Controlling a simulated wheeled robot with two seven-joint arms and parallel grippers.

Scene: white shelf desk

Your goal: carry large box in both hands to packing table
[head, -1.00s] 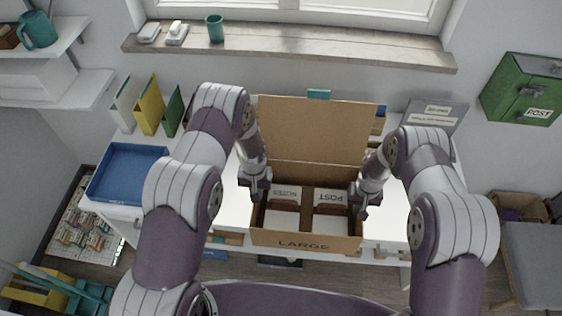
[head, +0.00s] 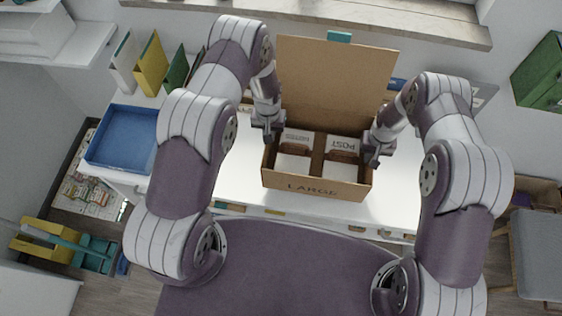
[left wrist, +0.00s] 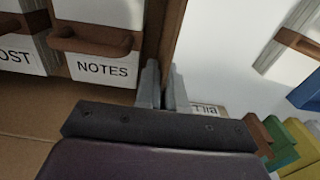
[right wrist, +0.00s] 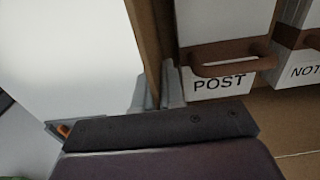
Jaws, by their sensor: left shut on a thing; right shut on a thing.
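The large box (head: 315,187) is open cardboard with its lid raised at the back and LARGE printed on its front. It holds two white holders with brown handles, one marked NOTES (left wrist: 103,70) and one marked POST (right wrist: 222,82). My left gripper (head: 270,132) is shut on the box's left side wall, which shows between its fingers in the left wrist view (left wrist: 166,90). My right gripper (head: 374,155) is shut on the right side wall, seen also in the right wrist view (right wrist: 158,88). The box is over the white desk (head: 232,180); I cannot tell whether it touches the top.
A blue tray (head: 122,138) lies at the desk's left. Upright yellow (head: 151,63) and green folders stand behind it. A wooden sill (head: 330,14) runs along the back wall. A green post box (head: 540,75) hangs at right. A grey seat (head: 538,250) stands at the lower right.

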